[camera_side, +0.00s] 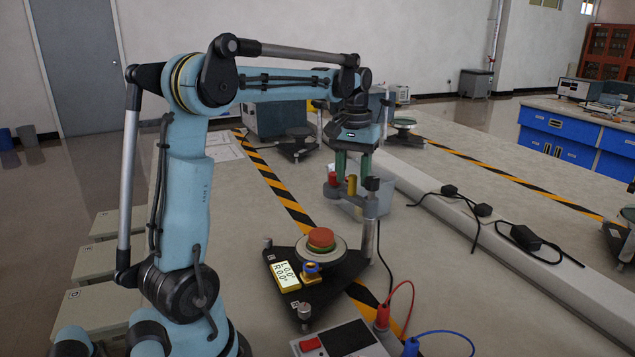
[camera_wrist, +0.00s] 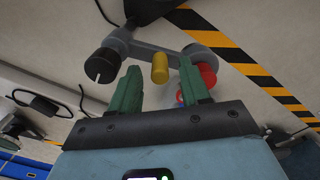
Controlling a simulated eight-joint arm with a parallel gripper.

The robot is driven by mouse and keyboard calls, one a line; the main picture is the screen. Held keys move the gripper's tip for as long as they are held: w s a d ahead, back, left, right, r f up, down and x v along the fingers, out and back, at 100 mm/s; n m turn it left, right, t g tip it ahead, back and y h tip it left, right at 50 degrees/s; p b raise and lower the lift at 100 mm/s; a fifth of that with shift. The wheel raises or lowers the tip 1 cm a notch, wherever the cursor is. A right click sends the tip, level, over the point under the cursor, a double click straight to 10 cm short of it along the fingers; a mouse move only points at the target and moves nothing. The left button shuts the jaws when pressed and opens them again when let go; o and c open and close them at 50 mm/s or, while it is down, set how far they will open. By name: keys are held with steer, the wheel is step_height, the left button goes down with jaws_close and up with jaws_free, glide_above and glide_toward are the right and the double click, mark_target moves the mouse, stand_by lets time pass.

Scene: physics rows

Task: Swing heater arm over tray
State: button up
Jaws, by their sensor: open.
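The heater arm (camera_side: 343,192) is a grey bar on an upright grey post (camera_side: 370,228), with a red end (camera_side: 332,180), a yellow knob (camera_side: 351,184) and a black cap at the post. In the side view, the red end appears higher than the round tray (camera_side: 338,251) and behind it. A red puck (camera_side: 320,238) sits on the tray. My gripper (camera_side: 352,170) is open, its green fingers pointing down at the arm. In the wrist view, the yellow knob (camera_wrist: 159,68) shows between the open fingertips (camera_wrist: 162,78); contact is unclear. The right finger partly hides the red end (camera_wrist: 207,74).
A box with red and blue leads (camera_side: 345,340) is in front. A pale rail (camera_side: 480,235) with black adapters lies to the right. A grey box (camera_side: 350,207) stands behind.

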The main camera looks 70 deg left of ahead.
steer(key=shift+f, duration=1.05)
steer(key=shift+c, duration=0.3)
jaws_close()
